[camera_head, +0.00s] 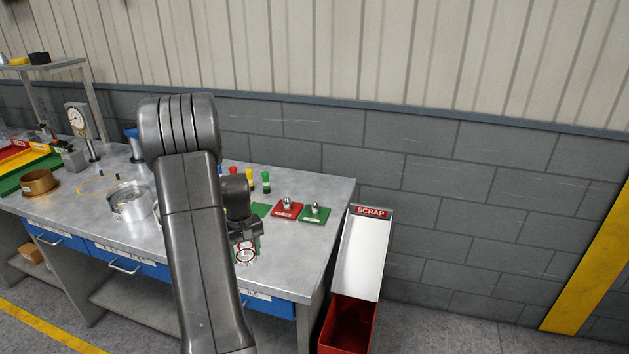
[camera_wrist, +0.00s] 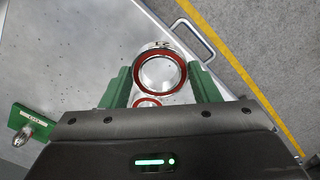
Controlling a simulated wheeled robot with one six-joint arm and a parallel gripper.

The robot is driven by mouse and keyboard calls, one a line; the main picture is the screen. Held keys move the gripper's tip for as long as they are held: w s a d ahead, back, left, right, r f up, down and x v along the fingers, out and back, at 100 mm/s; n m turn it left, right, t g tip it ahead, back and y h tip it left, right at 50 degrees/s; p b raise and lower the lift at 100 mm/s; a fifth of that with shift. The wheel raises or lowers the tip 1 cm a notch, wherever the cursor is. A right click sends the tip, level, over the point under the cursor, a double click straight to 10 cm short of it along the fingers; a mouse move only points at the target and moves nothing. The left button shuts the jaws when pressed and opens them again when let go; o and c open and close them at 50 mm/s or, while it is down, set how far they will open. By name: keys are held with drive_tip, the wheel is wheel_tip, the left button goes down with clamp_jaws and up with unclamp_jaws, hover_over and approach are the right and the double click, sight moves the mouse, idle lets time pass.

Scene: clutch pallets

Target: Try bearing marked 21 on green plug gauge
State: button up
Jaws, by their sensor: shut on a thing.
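The bearing marked 21 (camera_wrist: 160,49) is a steel ring with a red inner band, its bore facing the wrist camera. My gripper (camera_wrist: 161,85) is shut on it, with a green finger on each side. In the head view my gripper (camera_head: 245,232) is over the bench's front right part, partly hidden by my arm. A green plate with an upright steel plug (camera_head: 315,213) stands near the right end of the bench, apart from my gripper. In the wrist view a green plate with a plug (camera_wrist: 22,120) shows at the far left.
A red plate with a plug (camera_head: 287,209) stands left of the green one. Several coloured-topped pieces (camera_head: 265,182) stand behind. A red scrap bin (camera_head: 348,325) with a chute (camera_head: 357,255) adjoins the bench's right end. A second red ring (camera_wrist: 147,102) shows below the bearing, possibly its reflection.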

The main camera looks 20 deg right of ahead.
drive_tip(key=s+d+r+n, duration=0.1)
drive_tip(key=s+d+r, duration=0.1)
drive_tip(key=d, duration=0.7)
drive_tip(key=s+d+r+n, duration=0.1)
drive_tip(key=s+d, duration=0.4)
drive_tip(key=d, duration=0.5)
drive_tip(key=s+d+r+n, duration=0.2)
drive_tip(key=s+d+r, duration=0.1)
drive_tip(key=d, duration=0.7)
drive_tip(key=shift+s+d+r, duration=0.15)
drive_tip(key=shift+s+d, duration=0.05)
drive_tip(key=shift+s, duration=0.3)
